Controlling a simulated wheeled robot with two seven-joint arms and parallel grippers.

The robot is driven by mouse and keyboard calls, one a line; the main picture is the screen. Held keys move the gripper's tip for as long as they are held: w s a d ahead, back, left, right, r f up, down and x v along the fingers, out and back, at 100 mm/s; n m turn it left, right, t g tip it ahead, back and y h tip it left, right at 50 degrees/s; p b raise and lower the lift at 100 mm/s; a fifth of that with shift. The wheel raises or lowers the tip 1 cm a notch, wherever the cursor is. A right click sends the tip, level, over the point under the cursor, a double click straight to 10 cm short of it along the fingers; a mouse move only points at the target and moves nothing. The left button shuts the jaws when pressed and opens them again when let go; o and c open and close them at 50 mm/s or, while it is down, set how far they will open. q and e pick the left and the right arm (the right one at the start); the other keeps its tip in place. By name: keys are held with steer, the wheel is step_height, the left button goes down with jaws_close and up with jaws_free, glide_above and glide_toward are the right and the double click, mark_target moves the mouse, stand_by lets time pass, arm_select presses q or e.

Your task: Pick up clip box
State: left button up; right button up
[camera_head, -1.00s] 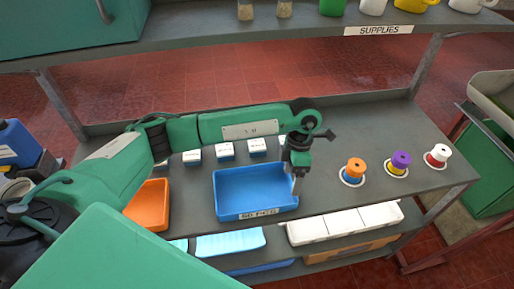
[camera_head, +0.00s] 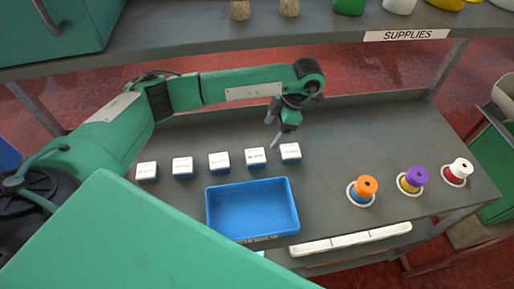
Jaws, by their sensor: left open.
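Several small boxes with white labelled tops and blue lower sides stand in a row on the grey shelf; their print is too small to read, so I cannot tell which is the clip box. The rightmost box (camera_head: 290,153) and the one beside it (camera_head: 256,157) are closest to my left gripper (camera_head: 276,142). The gripper points down, open and empty, above and slightly behind the gap between these two boxes. It appears apart from both. My right gripper is not in view.
An empty blue tray (camera_head: 252,208) sits in front of the boxes. Orange (camera_head: 366,188), purple (camera_head: 416,177) and white (camera_head: 459,170) spools stand to the right. The upper shelf edge marked SUPPLIES (camera_head: 408,35) runs above.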

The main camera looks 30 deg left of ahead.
arm_select(q)
steer(key=p, duration=0.2)
glide_above(257, 155)
steer(key=d, duration=0.2)
steer(key=f, duration=0.6)
steer(key=shift+w+a+f, duration=0.1)
steer(key=shift+w+f, duration=0.2)
steer(key=shift+w, duration=0.1)
steer(key=shift+s+a+f+p, duration=0.15)
steer(key=shift+f+p, duration=0.15)
steer(key=shift+f, duration=0.3)
steer(key=p+x, duration=0.3)
steer(key=x, duration=0.1)
steer(key=shift+w, duration=0.3)
steer(key=shift+s+a+f, duration=0.1)
steer(key=shift+a+f, duration=0.1)
steer(key=shift+f, duration=0.3)
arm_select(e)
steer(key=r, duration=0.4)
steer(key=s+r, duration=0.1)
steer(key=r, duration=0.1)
arm_select(q)
steer(key=c, duration=1.1)
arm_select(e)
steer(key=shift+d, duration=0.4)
